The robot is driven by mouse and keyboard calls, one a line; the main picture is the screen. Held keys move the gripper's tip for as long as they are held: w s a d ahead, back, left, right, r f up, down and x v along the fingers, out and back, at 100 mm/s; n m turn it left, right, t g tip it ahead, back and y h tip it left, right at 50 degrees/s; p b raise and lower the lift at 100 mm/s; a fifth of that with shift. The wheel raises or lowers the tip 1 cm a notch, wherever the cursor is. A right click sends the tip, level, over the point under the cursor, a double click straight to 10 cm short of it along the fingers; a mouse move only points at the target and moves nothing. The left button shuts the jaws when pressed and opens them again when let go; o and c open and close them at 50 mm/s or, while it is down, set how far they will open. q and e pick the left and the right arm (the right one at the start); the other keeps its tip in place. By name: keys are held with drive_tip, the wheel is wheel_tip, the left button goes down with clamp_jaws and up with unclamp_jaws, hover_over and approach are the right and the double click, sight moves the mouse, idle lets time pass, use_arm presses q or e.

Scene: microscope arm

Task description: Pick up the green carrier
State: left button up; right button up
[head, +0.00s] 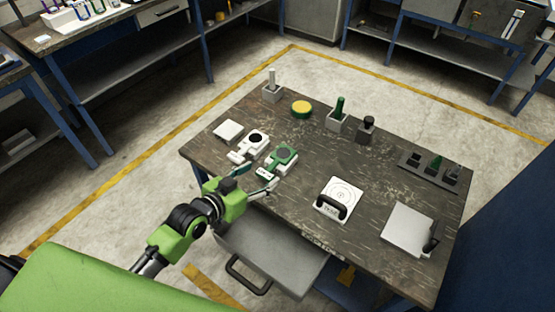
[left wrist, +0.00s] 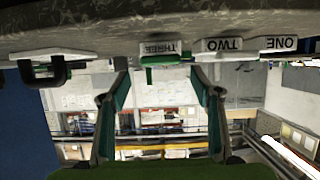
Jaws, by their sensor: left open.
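The green carrier (head: 285,156) lies flat near the left front edge of the table, its white labelled end facing my left gripper. In the left wrist view, which looks upside down, a white end marked THREE with a green part (left wrist: 162,60) shows ahead, between the two fingers. My left gripper (head: 260,178) is open and empty, just short of the carrier's labelled end at the table's front edge. It also shows in the left wrist view (left wrist: 160,75). Contact cannot be told. My right gripper is not in view.
A white carrier (head: 252,144) with a black centre and a white block (head: 228,131) lie close on the left. A white round-dialled plate with a black handle (head: 338,198) stands to the right. An open drawer (head: 270,254) juts out below the front edge.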

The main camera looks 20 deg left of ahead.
sight(271, 167)
use_arm(q)
drive_tip(key=x, duration=0.3)
drive_tip(key=shift+w+p, duration=0.3)
drive_tip(key=shift+p, duration=0.1)
drive_tip(key=shift+w+d+f, duration=0.15)
drive_tip(key=shift+w+f, duration=0.1)
drive_tip(key=shift+w, duration=0.15)
drive_tip(key=shift+c, duration=0.8)
drive_tip(key=c, duration=1.1)
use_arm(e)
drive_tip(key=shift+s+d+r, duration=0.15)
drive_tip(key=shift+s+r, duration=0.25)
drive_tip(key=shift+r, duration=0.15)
use_arm(q)
drive_tip(key=shift+r, duration=0.2)
